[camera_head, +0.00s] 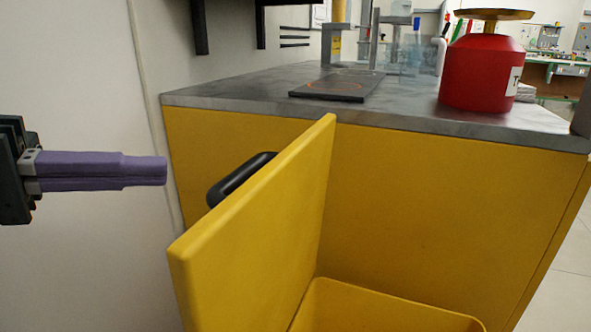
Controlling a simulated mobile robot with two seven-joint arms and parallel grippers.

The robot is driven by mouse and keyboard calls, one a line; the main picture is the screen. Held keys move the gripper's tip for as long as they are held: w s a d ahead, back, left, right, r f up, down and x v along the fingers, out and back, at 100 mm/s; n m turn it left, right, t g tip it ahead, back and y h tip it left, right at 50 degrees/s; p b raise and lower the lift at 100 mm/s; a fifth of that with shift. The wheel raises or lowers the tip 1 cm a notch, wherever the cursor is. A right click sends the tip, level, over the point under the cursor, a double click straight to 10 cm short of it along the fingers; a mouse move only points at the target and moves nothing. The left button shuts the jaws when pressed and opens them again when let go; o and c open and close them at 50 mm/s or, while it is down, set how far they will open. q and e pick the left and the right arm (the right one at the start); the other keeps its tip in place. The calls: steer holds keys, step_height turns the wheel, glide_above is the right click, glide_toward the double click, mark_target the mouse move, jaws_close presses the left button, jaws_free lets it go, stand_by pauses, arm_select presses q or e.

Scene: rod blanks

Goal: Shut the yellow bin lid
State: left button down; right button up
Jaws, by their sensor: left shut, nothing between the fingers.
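The yellow bin lid (270,215) stands open, tilted up from the left side of the yellow bin (385,305). Part of the bin's rim and inside shows at the bottom of the view. A black handle (238,180) sits behind the lid, partly hidden by it. My left gripper (166,171) has purple fingers pressed together with nothing between them. It is at the left, pointing right, to the left of the lid and apart from it in the picture. My right gripper is out of view.
A yellow cabinet (440,205) with a grey worktop (410,113) stands behind the lid. On it are a red canister (480,72), a dark flat plate (338,85) and glassware. A white wall (80,80) is at the left.

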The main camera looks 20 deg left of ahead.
mark_target(237, 170)
arm_select(q)
steer(key=shift+b+x, duration=0.35)
steer(key=shift+x, duration=2.3)
